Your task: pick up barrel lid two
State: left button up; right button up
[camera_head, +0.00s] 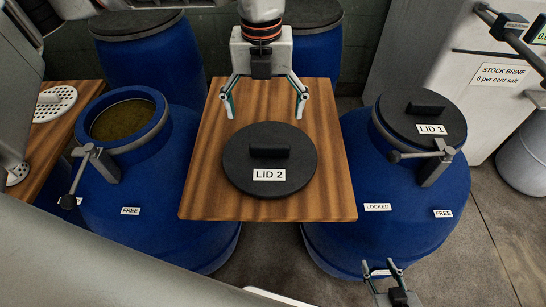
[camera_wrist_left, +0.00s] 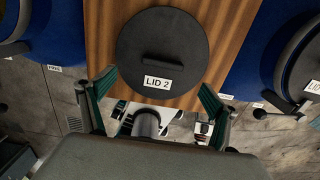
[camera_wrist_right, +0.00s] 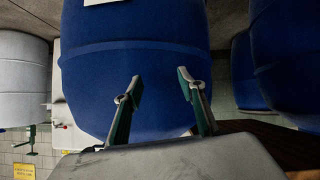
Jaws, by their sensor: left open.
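Barrel lid two (camera_head: 240,177) is a round black disc with a raised bar handle (camera_head: 270,152) and a white "LID 2" label. It lies flat on a wooden board (camera_head: 335,205) between two blue barrels. It also shows in the left wrist view (camera_wrist_left: 140,35). My left gripper (camera_head: 264,103) is open and empty, pointing down near the far edge of the lid, apart from the handle. Its spread fingers show in the left wrist view (camera_wrist_left: 157,80). My right gripper (camera_head: 380,266) is open and empty at the lower right, in front of the right barrel; its fingers show in the right wrist view (camera_wrist_right: 160,77).
The left barrel (camera_head: 160,185) is open, with brownish contents and a clamp lever (camera_head: 95,160). The right barrel (camera_head: 365,160) wears lid one (camera_head: 400,115), with a lever (camera_head: 437,155) at its rim. More blue barrels (camera_head: 155,55) stand behind. A white stock brine tank (camera_head: 460,45) is at right.

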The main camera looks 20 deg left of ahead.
aim_at(270, 145)
pick_arm(q)
notch_tip(270, 145, down, 4)
jog(key=shift+w+r+b, duration=0.1)
jog(key=shift+b, duration=0.6)
jog(key=shift+f, duration=0.85)
jog(key=shift+d+f, duration=0.2)
jog(key=shift+f, duration=0.85)
jog(key=f, duration=0.4)
jog(key=shift+d, duration=0.25)
jog(key=c, duration=1.5)
pick_arm(e)
jog(key=f, duration=0.2)
jog(key=shift+s+a+f, duration=0.15)
jog(key=shift+s+f, duration=0.2)
